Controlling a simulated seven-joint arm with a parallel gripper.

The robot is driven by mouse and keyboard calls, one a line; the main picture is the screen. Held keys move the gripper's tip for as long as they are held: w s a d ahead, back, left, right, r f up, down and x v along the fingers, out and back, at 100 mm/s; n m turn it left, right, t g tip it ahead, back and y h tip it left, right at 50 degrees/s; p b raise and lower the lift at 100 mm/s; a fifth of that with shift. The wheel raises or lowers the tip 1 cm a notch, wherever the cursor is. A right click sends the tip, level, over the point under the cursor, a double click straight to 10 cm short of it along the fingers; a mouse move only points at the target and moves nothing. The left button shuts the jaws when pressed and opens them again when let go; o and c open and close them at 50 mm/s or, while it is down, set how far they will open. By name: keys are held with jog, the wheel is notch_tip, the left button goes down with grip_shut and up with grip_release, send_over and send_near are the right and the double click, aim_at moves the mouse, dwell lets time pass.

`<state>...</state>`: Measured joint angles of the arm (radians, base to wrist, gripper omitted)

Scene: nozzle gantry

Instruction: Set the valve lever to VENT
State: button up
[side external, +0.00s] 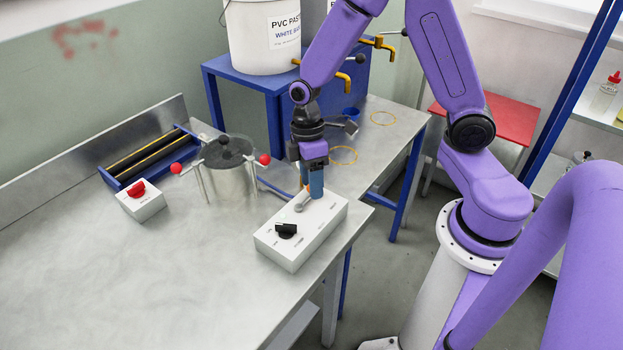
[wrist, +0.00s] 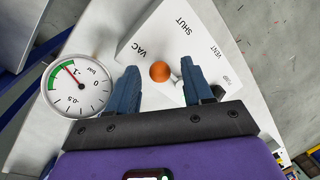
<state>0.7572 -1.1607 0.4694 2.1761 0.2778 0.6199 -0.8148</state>
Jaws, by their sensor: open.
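The valve lever ends in an orange ball (wrist: 160,71), seen nearly from above in the wrist view. It stands by the VAC label on a white box (wrist: 150,30); the SHUT and VENT labels lie further right. The lever's stem is mostly hidden under the ball. My gripper (wrist: 161,72) is open, with one blue finger on each side of the ball and a visible gap to each. In the side view my gripper (side external: 312,185) points down over the far end of the white box (side external: 300,240), and its fingers hide most of the lever.
A round gauge (wrist: 76,86) beside the box has its red needle in the green band near -1 bar. A black knob (side external: 286,230) is on the near end of the box. A lidded metal pot (side external: 228,175) with red-knobbed clamps and a red-switch box (side external: 141,200) stand left. The front bench is clear.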

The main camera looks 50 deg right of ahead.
grip_shut()
